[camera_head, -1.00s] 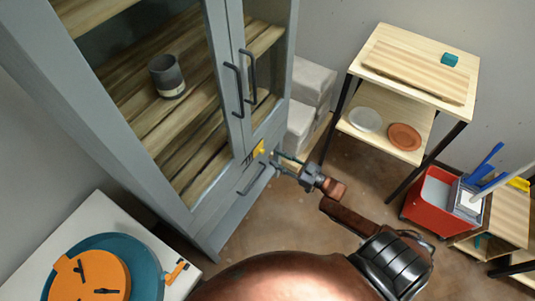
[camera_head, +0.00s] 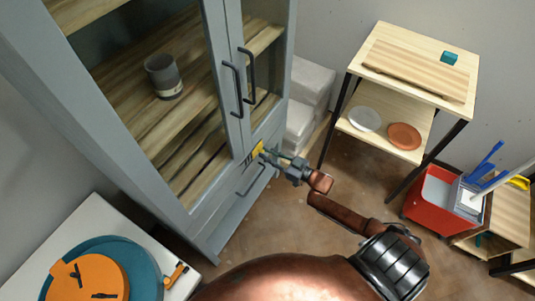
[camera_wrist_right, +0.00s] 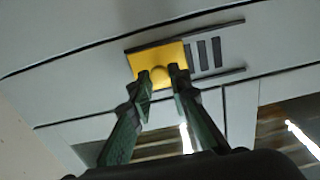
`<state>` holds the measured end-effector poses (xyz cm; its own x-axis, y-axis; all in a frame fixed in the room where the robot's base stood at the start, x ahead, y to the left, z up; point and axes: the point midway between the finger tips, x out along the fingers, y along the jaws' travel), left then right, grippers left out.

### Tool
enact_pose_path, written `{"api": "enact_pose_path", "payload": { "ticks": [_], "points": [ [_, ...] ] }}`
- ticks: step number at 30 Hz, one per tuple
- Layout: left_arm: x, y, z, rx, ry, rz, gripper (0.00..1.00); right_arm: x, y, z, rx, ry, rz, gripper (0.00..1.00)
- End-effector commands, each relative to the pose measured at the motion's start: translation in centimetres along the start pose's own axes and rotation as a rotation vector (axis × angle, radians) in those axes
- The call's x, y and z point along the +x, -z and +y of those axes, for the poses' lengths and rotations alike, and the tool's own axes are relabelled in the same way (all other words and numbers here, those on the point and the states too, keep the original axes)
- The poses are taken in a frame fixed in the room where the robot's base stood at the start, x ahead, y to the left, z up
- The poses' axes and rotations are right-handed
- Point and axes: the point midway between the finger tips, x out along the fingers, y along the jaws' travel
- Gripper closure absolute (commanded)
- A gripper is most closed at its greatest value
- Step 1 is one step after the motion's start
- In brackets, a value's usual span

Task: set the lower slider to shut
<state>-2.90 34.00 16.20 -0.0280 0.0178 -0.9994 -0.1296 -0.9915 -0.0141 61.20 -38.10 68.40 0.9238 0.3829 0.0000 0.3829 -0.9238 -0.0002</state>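The lower slider is a yellow plate (camera_head: 258,147) with a round knob, low on the front of the grey cabinet (camera_head: 213,236). In the right wrist view the yellow plate (camera_wrist_right: 150,57) sits between two dark rails, with dark vent slots (camera_wrist_right: 208,53) uncovered to its right. My right gripper (camera_head: 264,154) is at the slider. In the wrist view its two green fingers (camera_wrist_right: 161,78) stand apart, one on either side of the yellow knob (camera_wrist_right: 160,74); firm contact is not clear. My left gripper is not in view.
Dark handles (camera_head: 232,90) stick out from the glass doors above, and another handle (camera_head: 251,180) is below the slider. A grey cup (camera_head: 163,77) stands inside. A wooden shelf table (camera_head: 420,66) and red bin (camera_head: 430,200) are at the right. Floor between is clear.

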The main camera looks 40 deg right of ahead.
Motion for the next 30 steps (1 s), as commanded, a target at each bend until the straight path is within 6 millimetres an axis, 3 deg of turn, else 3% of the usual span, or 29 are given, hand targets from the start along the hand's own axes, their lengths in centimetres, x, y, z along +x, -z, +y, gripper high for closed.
{"api": "enact_pose_path", "payload": {
  "ticks": [6,20,23,30],
  "points": [
    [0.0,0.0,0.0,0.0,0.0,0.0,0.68,0.0,0.0,0.0,0.0,-0.001,0.0,1.0],
    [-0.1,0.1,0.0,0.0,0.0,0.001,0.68,0.0,0.0,0.0,0.0,-0.001,0.0,1.0],
    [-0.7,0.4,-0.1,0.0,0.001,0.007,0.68,-0.1,0.2,-0.9,0.002,-0.001,0.001,1.0],
    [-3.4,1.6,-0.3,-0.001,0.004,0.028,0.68,0.0,0.5,-5.3,0.003,-0.001,0.002,1.0]
  ]
}}
